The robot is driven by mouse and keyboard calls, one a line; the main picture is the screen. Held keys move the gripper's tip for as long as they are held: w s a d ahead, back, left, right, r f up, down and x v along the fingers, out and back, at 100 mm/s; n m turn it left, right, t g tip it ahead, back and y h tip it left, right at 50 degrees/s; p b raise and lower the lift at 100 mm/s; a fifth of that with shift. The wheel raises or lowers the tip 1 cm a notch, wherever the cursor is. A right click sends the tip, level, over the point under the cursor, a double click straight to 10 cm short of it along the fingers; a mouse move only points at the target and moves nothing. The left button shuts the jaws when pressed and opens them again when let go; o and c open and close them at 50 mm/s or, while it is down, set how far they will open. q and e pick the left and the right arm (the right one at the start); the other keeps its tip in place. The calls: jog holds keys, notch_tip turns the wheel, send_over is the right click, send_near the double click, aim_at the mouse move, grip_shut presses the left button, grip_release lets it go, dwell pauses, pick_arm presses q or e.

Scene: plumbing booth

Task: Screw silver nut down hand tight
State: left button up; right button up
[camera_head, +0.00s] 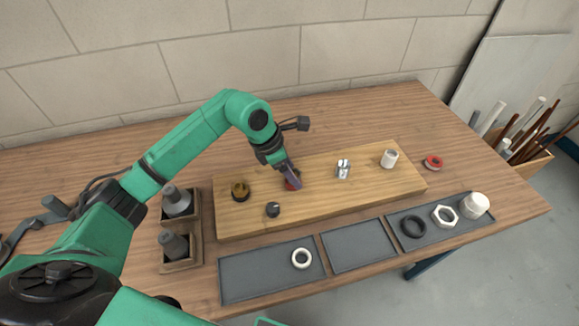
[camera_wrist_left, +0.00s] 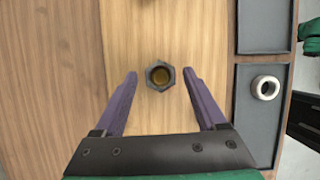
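Clear gaps show between each finger and the nut. My right gripper is in neither view.
The wooden board (camera_head: 325,205) also carries a brass fitting (camera_head: 240,190), a dark knob-like part (camera_head: 272,209), a silver fitting (camera_head: 343,168) and a white cylinder (camera_head: 389,158). Grey trays in front hold a white ring (camera_head: 301,258), black ring (camera_head: 413,226), white hex nut (camera_head: 445,215) and white cap (camera_head: 476,204).

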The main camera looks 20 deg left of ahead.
pick_arm(q)
grip_shut()
jog(key=shift+f+m+b, duration=0.1)
jog(key=shift+m+b, duration=0.4)
jog(key=shift+w+m+g+b, duration=0.1)
jog(key=shift+m+g+b, duration=0.5)
jog(key=shift+m, duration=0.5)
jog(key=shift+w+m+g+h+b, duration=0.1)
jog(key=shift+m+g+h+b, duration=0.45)
jog(key=shift+m, duration=0.85)
jog(key=shift+w+m+g+b, duration=0.1)
jog(key=shift+m+g+b, duration=0.35)
jog(key=shift+m+b, duration=0.55)
jog(key=m+g, duration=0.1)
jog(key=m, duration=0.2)
jog(key=m+g+y+b, duration=0.1)
jog(key=m, duration=0.2)
jog(key=shift+w+f, duration=0.15)
jog(key=m+y+b, duration=0.1)
jog(key=m, duration=0.1)
jog(key=shift+w+d+m+g, duration=0.1)
jog(key=shift+d+m+g, duration=0.05)
jog(key=shift+m+g, duration=0.45)
jog(key=shift+m, duration=0.4)
jog(key=o, duration=0.6)
grip_release()
